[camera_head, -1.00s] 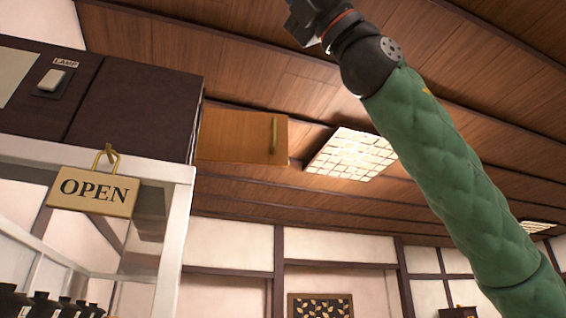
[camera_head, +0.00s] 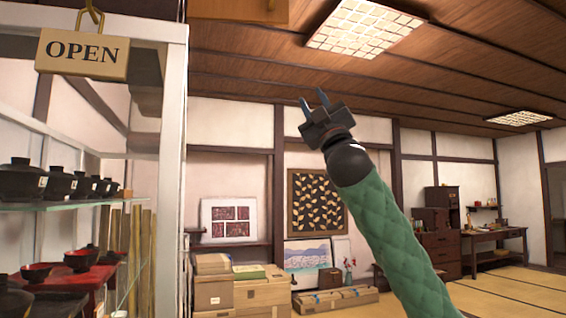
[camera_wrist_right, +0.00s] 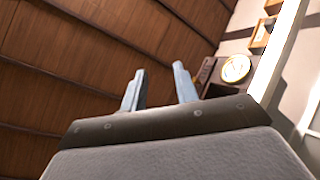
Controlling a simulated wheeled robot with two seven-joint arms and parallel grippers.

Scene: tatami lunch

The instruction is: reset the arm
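My right arm comes in from the lower right in a green quilted sleeve and points up and to the left. Its gripper (camera_head: 314,98) is raised in the open room, in front of the far wall and below the ceiling. The two fingers stand apart with nothing between them. The right wrist view also shows the two grey-blue fingertips (camera_wrist_right: 157,84) apart and empty, against the wooden ceiling. My left gripper is not in view.
At the left stands a white-framed shelf (camera_head: 172,200) with black pots (camera_head: 20,182) and an OPEN sign (camera_head: 82,52). Cardboard boxes (camera_head: 262,293) lie at the far wall. A wooden cabinet (camera_head: 440,250) stands at the right. Tatami floor (camera_head: 500,295) is clear at lower right.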

